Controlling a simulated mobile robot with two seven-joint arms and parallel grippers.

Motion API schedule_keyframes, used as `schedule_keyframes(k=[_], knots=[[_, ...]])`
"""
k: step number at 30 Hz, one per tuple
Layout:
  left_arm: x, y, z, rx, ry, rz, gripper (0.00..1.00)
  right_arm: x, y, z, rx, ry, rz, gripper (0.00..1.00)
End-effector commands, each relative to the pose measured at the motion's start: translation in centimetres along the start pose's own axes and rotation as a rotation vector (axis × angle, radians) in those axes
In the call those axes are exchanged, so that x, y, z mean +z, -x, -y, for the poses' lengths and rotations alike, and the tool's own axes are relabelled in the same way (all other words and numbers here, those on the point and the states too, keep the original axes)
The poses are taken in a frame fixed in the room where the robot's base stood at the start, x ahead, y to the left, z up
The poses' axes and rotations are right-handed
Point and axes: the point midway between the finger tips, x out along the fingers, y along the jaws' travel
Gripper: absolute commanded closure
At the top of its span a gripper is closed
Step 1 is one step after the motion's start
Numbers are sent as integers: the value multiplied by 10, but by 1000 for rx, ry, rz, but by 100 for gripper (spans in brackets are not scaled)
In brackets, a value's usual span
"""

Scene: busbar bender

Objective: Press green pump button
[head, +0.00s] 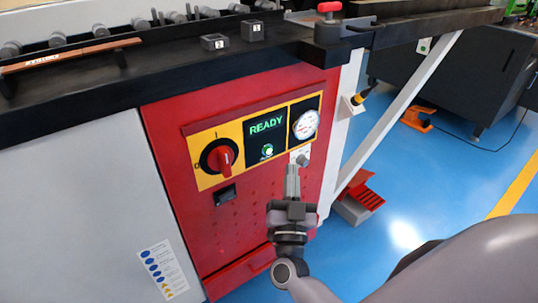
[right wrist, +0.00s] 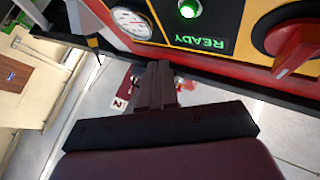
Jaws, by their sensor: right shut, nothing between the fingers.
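The green pump button (head: 267,151) is lit on the yellow control panel (head: 205,181), just below the green READY display (head: 267,125). In the right wrist view the button (right wrist: 188,9) glows at the top edge. My right gripper (head: 292,168) is shut and empty. In the head view its fingertips are just below and right of the button, in front of the panel's lower edge. In the right wrist view the shut fingers (right wrist: 158,75) show below the button and the gauge, apart from the button in the picture. My left gripper is not in view.
A red rotary switch (head: 223,158) is left of the display and a round gauge (head: 306,124) is right of it. A black machine bed (head: 170,70) overhangs the red cabinet. A red foot pedal (head: 362,197) stands on the blue floor at right.

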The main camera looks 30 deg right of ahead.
Motion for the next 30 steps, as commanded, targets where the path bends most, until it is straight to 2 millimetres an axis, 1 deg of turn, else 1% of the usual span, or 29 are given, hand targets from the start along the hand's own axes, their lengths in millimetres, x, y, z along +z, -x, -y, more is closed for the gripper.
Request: schedule_keyframes(k=[1,3,6,12,17,30], knots=[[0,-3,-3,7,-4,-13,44,7,-4,4,1,-3,-2,100],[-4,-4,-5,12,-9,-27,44,12,-11,9,1,-1,-3,100],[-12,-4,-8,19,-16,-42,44,17,-21,15,1,-1,-1,100],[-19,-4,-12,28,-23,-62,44,25,-33,24,1,1,-1,100],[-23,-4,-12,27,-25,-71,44,26,-36,26,0,1,0,100],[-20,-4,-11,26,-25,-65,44,26,-36,26,0,1,0,100]])
